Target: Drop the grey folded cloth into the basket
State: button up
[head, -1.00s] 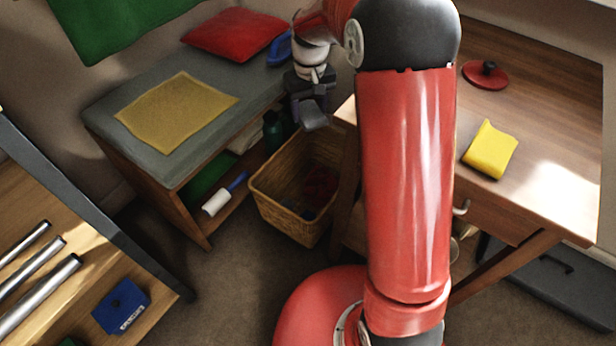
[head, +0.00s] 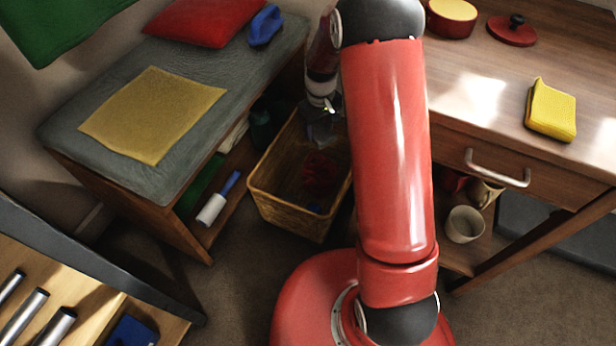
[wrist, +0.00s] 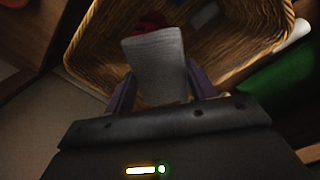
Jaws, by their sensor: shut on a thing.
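The grey folded cloth (wrist: 155,62) is gripped between the two fingers of my gripper (wrist: 160,92) in the wrist view. In the head view my gripper (head: 322,132) is over the back part of the wicker basket (head: 283,208), and the cloth there is dark and hard to make out. In the wrist view the cloth is in front of the basket's opening, and the basket's rim (wrist: 82,38) curves around it. How far the cloth is above the basket's floor cannot be told. A dark red item (head: 320,168) lies inside the basket.
A bench with a grey cushion (head: 190,175) stands left of the basket, with a yellow cloth (head: 155,112), red pillow (head: 208,18) and blue item (head: 264,26) on it. A wooden desk (head: 470,95) with a yellow folded cloth (head: 551,108) stands on the right.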

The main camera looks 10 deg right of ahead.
notch_tip(320, 180, down, 3)
jog(key=shift+r+b, duration=0.2)
jog(key=shift+b, duration=0.35)
jog(key=o, duration=1)
jog(key=shift+c, duration=0.2)
notch_tip(320, 180, up, 8)
jog(key=shift+p, duration=0.75)
